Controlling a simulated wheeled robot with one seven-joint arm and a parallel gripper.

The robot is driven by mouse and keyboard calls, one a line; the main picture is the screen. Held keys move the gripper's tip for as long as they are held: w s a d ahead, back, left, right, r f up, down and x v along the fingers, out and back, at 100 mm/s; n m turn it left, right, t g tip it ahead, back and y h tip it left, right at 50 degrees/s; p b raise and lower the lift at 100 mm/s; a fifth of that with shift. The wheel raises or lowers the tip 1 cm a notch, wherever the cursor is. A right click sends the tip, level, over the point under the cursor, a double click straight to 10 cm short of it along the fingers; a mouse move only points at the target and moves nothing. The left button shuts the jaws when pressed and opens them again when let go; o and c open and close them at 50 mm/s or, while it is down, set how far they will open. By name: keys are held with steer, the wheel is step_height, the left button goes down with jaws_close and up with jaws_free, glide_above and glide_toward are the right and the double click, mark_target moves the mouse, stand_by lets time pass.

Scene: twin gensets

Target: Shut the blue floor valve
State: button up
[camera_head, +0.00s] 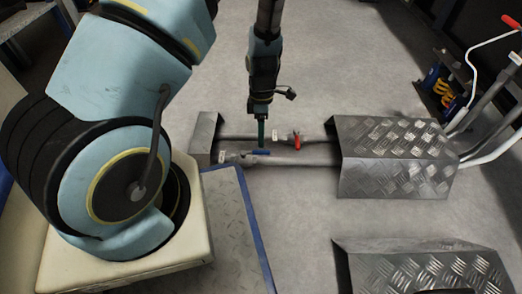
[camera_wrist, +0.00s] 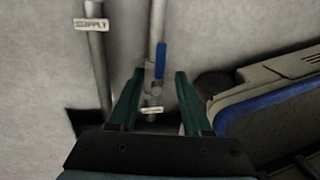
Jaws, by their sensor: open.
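The blue valve handle (camera_head: 262,152) is a short lever on the nearer of two floor pipes, lying roughly along the pipe. In the wrist view the blue handle (camera_wrist: 161,60) shows between and just ahead of the green fingertips. My gripper (camera_head: 261,146) points down over it with jaws open; in the wrist view its fingers (camera_wrist: 160,73) straddle the pipe line with a gap on each side. I cannot tell whether a finger touches the handle. The head view shows the fingers partly in front of the pipes.
A red valve handle (camera_head: 297,141) is on the farther pipe, close to the right. A "SUPPLY" tag (camera_wrist: 91,23) hangs on the neighbouring pipe. A tread-plate cover (camera_head: 390,150) stands right, a metal block (camera_head: 205,135) left. A blue-edged platform (camera_head: 240,215) lies in front. Floor behind is clear.

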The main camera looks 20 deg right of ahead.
mark_target(256, 153)
steer(key=shift+s+a+f+b, duration=0.15)
steer(key=shift+f+b, duration=0.2)
steer(key=shift+f, duration=0.45)
steer(key=shift+s+d+f+b, duration=0.15)
steer(key=shift+f+b, duration=0.15)
steer(key=shift+f, duration=0.45)
steer(key=shift+s+a+f+b, duration=0.15)
steer(key=shift+f+b, duration=0.2)
steer(key=shift+f, duration=0.45)
jaws_close()
